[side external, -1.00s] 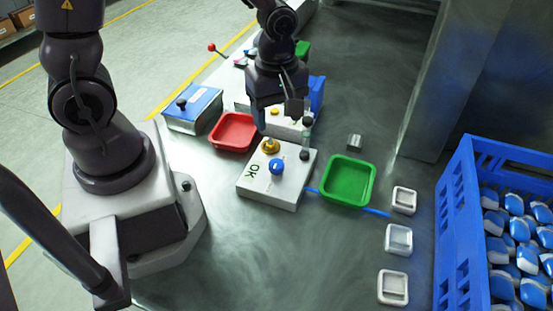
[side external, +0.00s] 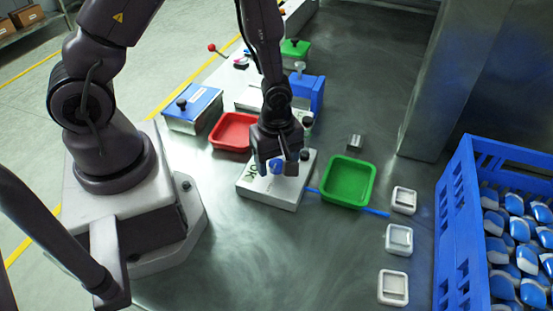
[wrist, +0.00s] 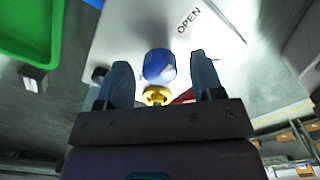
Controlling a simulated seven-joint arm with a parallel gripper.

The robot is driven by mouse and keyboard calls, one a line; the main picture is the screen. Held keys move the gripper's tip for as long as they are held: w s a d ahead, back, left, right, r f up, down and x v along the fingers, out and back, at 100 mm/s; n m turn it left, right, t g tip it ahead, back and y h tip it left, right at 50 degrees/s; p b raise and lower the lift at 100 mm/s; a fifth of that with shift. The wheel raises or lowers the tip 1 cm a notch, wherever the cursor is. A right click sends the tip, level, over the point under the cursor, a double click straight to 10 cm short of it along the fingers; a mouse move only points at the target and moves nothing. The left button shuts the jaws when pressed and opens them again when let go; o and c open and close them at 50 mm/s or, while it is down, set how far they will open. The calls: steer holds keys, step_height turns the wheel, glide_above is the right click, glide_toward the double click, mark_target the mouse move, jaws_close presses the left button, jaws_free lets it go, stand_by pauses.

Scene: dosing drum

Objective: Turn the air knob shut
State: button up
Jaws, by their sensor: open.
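A white box (side external: 258,190) stands on the steel table with a blue knob (side external: 276,166) on its top. My gripper (side external: 282,168) points down over the box, open, its fingers at the blue knob. In the wrist view the blue knob (wrist: 160,66) lies between my two fingertips (wrist: 163,68), with a gap on each side. A yellow knob (wrist: 155,96) shows behind it there; my gripper hides it in the side view. I cannot tell which knob is the air knob by any label.
A green tray (side external: 372,184) is right of the box, a red tray (side external: 228,146) behind left. A blue line (side external: 330,198) runs right from the box. White square dishes (side external: 399,239) and a blue crate (side external: 452,230) stand right. The front table is clear.

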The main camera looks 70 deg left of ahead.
steer(key=c, duration=0.9)
